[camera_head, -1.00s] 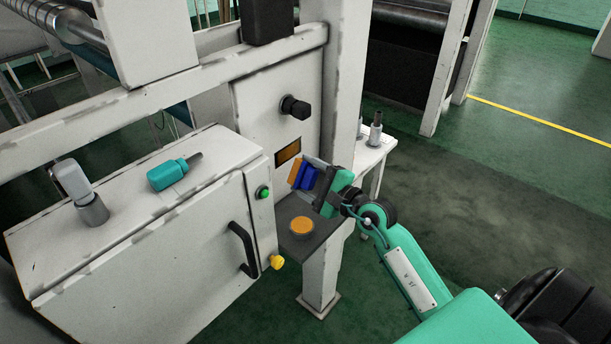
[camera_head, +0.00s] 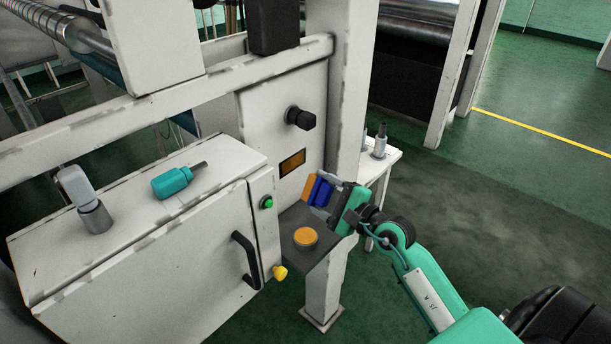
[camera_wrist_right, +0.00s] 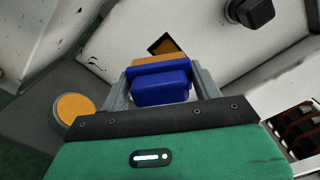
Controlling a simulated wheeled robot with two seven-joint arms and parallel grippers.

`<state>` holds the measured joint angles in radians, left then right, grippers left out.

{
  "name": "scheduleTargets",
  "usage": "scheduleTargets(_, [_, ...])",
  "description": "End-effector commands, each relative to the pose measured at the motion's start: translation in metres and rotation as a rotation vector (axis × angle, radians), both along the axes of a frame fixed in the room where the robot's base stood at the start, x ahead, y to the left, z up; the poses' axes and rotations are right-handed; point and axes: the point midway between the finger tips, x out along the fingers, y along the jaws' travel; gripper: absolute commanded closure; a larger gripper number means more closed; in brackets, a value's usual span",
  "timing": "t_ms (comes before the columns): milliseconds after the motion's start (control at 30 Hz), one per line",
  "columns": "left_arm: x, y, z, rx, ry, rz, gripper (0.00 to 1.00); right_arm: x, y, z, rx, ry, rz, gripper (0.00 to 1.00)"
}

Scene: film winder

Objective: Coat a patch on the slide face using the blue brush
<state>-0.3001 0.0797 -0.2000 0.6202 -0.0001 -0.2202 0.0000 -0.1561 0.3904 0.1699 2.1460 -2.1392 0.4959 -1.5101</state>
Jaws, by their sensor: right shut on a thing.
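My right gripper (camera_head: 328,199) is shut on the blue brush (camera_head: 320,190), which has an orange bristle end (camera_head: 309,186) pointing away from the gripper. In the right wrist view the brush's blue body (camera_wrist_right: 160,87) sits between the two grey fingers. The slide face seems to be the orange-brown patch with a dark border (camera_head: 292,163) on the white panel. In the right wrist view the brush partly covers this patch (camera_wrist_right: 163,45), and the bristles look apart from it. A round pot with an orange top (camera_head: 305,237) stands on a dark shelf below. My left gripper is not in view.
A white cabinet (camera_head: 140,250) with a black handle stands left, with a teal tool (camera_head: 173,183) and a grey-capped holder (camera_head: 95,215) on top. A black knob (camera_head: 300,118) juts from the panel. A white post (camera_head: 348,90) rises beside the brush.

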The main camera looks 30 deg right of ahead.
Motion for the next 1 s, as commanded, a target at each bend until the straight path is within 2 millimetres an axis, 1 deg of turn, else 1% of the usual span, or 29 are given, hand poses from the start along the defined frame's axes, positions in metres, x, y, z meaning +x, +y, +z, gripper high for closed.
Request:
scheduleTargets(233, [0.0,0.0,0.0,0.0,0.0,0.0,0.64,0.001,0.0,0.0,0.0,-0.001,-0.001,0.54])
scheduleTargets(367, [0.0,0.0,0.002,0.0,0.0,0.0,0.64,0.008,0.002,0.001,0.001,-0.001,0.0,0.54])
scheduleTargets(800, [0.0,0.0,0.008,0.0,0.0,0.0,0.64,0.052,0.018,0.001,0.002,-0.001,-0.001,0.54])
scheduleTargets(1000, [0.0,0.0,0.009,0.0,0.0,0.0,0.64,0.063,0.022,0.001,0.0,0.0,-0.001,0.54])
